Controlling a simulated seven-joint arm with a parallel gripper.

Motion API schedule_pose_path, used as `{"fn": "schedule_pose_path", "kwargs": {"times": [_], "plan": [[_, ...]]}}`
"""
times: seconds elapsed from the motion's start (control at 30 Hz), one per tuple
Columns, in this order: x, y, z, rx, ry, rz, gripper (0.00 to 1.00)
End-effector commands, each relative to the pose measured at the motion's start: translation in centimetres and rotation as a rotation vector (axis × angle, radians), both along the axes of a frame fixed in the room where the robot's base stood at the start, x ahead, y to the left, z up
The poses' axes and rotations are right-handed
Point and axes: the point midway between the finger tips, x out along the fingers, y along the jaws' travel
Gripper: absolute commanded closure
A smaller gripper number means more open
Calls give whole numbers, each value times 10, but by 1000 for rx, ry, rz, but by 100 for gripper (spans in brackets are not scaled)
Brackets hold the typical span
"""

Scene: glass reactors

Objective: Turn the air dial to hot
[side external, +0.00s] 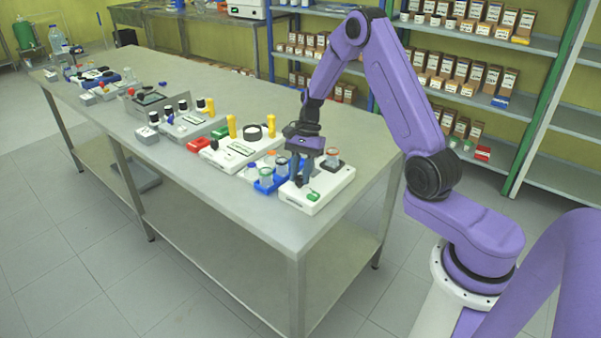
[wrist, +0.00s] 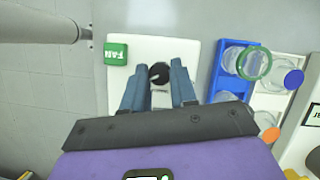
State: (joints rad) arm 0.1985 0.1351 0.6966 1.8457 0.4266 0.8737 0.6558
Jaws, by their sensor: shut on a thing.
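A white device (side external: 322,192) stands at the near right end of the steel bench. It carries a round black dial (wrist: 160,73) with a light pointer line and a green button marked FAN (wrist: 116,54). My gripper (wrist: 159,75) points down over the device, its two blue-grey fingers on either side of the dial and shut on it. The dial's hot and cold marks are too small to read.
A blue rack (wrist: 234,85) with glass vessels stands close beside the device. A white and red unit (side external: 230,153) and several other units line the bench (side external: 240,215). The bench's front strip is clear.

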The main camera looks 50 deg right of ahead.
Motion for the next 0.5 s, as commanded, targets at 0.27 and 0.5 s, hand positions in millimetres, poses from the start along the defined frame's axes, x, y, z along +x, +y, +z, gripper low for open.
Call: {"fn": "schedule_pose_path", "kwargs": {"times": [0.27, 0.5], "plan": [[1, 0, 1, -1, -3, 0, 48], [0, 0, 0, -1, -2, 1, 48]]}}
